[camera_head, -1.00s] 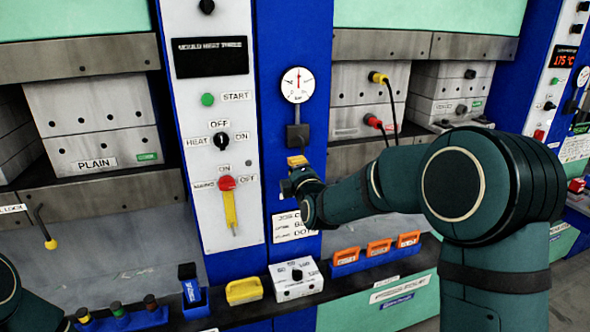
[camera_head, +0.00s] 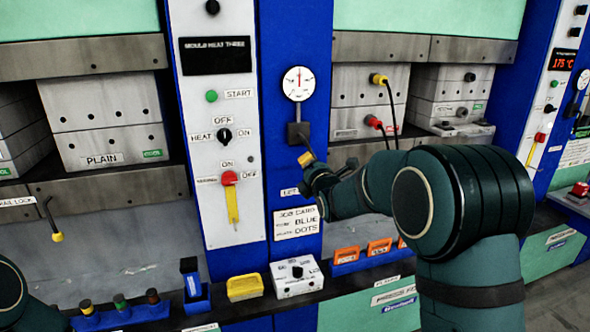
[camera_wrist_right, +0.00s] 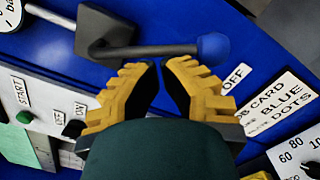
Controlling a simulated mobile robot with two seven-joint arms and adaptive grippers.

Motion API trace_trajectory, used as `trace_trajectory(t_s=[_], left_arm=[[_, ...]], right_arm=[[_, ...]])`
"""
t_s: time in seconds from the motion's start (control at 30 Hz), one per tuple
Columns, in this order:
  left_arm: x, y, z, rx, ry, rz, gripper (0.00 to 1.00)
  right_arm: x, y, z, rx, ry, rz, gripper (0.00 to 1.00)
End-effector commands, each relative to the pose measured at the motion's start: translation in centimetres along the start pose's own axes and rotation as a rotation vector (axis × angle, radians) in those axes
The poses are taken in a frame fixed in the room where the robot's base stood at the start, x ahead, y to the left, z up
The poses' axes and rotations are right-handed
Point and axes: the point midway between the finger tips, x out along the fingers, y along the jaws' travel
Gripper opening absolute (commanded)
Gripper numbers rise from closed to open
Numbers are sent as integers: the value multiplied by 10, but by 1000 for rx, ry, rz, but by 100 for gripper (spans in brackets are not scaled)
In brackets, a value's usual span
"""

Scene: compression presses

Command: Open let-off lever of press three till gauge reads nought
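The gauge (camera_head: 298,84) is a round white dial on the blue column; its needle points roughly upward, but the exact reading is too small to tell. Below it is the dark block of the let-off lever (camera_head: 297,134). In the right wrist view the lever's grey rod (camera_wrist_right: 160,49) runs right to a blue ball knob (camera_wrist_right: 213,46). My right gripper (camera_wrist_right: 161,68) has its yellow fingers apart, just below the rod, with nothing between them. In the head view the right gripper (camera_head: 306,158) is mostly hidden by its wrist. My left gripper is out of view.
A control panel (camera_head: 216,130) reading "MOULD HEAT THREE" stands left of the column. A job card (camera_head: 297,222) is below the lever. A yellow block (camera_head: 244,287), a white dial box (camera_head: 296,278) and orange-handled items (camera_head: 346,255) line the ledge.

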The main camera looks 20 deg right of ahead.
Motion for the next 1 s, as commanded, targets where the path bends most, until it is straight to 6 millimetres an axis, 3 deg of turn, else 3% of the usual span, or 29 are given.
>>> trace_trajectory(t_s=[0.6, 1.0], left_arm=[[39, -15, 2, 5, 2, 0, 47], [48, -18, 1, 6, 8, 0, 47]], right_arm=[[2, -7, 34, -513, -4, 27, 0], [2, -5, 43, -522, -2, 25, 0]])
